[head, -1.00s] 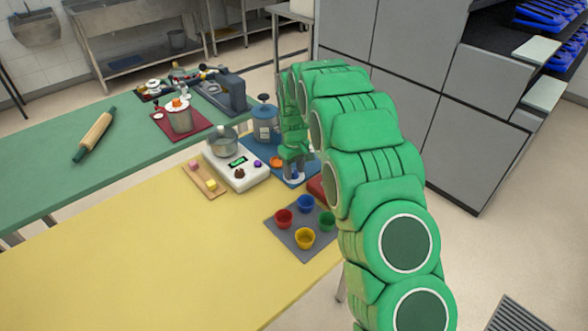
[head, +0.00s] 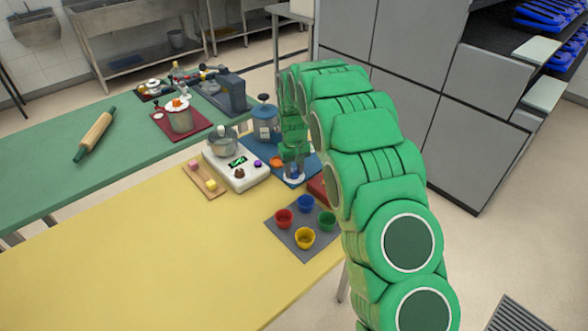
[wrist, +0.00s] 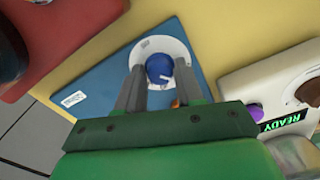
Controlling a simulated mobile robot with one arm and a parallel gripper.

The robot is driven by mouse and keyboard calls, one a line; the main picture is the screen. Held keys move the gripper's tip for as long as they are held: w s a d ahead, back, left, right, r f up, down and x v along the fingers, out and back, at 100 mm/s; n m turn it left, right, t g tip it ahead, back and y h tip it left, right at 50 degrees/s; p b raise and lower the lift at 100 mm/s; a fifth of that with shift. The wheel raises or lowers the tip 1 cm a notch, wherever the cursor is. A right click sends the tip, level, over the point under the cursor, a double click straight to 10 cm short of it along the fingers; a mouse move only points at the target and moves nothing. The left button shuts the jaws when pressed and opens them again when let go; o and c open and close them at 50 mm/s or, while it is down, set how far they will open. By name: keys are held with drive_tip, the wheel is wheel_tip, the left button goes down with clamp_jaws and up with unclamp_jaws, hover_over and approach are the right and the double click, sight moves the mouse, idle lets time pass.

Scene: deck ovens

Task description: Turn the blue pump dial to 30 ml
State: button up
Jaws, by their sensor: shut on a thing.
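The blue pump dial (wrist: 160,67) is a round blue knob with a white pointer mark, set in a white round plate (wrist: 172,47) on a blue base (wrist: 100,75). In the wrist view my gripper (wrist: 159,78) has one grey finger on each side of the dial and is shut on it. The pointer mark points toward the lower right of that view. No volume markings can be read on the plate. In the head view my gripper (head: 294,172) reaches down to the blue base (head: 309,176), and the dial is mostly hidden.
A white scale (head: 239,175) with a lit display and metal bowl stands left of the pump. In the wrist view its display reads READY. A grey mat (head: 283,238) with several coloured cups lies in front. The yellow table (head: 150,260) is clear at front left.

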sight(294, 171)
drive_tip(key=shift+m, duration=1.9)
drive_tip(key=o, duration=1)
drive_tip(key=shift+r, duration=0.15)
wheel_tip(294, 171, up, 7)
drive_tip(key=shift+r, duration=0.25)
drive_tip(key=shift+d+r, duration=0.1)
